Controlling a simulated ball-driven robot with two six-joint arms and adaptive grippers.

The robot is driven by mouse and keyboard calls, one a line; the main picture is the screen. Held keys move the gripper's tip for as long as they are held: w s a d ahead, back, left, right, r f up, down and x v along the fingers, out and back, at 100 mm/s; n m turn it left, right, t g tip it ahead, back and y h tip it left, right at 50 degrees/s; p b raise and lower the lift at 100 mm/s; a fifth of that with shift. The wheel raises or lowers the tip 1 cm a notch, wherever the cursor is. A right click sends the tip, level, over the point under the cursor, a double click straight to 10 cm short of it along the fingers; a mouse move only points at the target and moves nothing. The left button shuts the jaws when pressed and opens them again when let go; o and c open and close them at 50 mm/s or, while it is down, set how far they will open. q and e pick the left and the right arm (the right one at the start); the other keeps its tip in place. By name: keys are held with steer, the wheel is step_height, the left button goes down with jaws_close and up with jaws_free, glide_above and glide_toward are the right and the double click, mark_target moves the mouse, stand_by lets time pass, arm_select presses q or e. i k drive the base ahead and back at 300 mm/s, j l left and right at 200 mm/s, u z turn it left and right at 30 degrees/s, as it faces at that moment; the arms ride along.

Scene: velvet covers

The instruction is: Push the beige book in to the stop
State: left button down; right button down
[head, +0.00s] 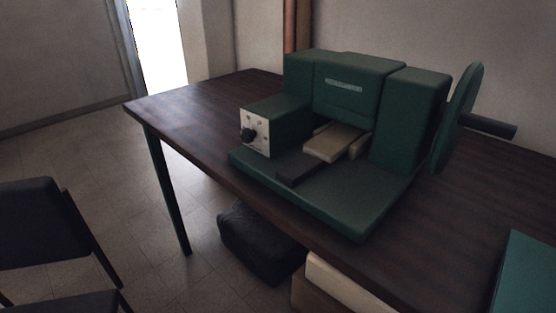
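The beige book (335,142) lies flat in the opening of a dark green machine (345,205) on the table. Its near end sticks out toward the front, and its far end is hidden under the machine's upper block (358,85). A narrow tan piece (359,146) sits along its right side. A dark bar (302,168) lies on the machine's base in front of the book. Whether the book touches a stop inside cannot be seen. Neither of my grippers is in view.
The machine stands on a dark wooden table (205,105). A control box with a black knob (249,135) is left of the book; a green wheel with a handle (488,126) is at right. A teal item (527,275) lies at the right edge. A dark chair (35,225) stands at left.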

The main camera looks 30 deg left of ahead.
mark_target(328, 146)
steer(key=k+j+u, duration=0.2)
steer(key=u, duration=0.15)
steer(key=k+j+u, duration=0.15)
steer(key=j+u, duration=0.2)
steer(key=k+j+u, duration=0.1)
steer(key=j+u, duration=0.25)
steer(key=k+j, duration=0.1)
steer(key=j, duration=0.3)
steer(key=k+j, duration=0.1)
steer(key=j, duration=0.3)
steer(key=i+l, duration=0.1)
steer(key=l, duration=0.2)
steer(key=i+l, duration=0.1)
steer(key=l, duration=0.15)
steer(key=i+l, duration=0.1)
steer(key=l, duration=0.2)
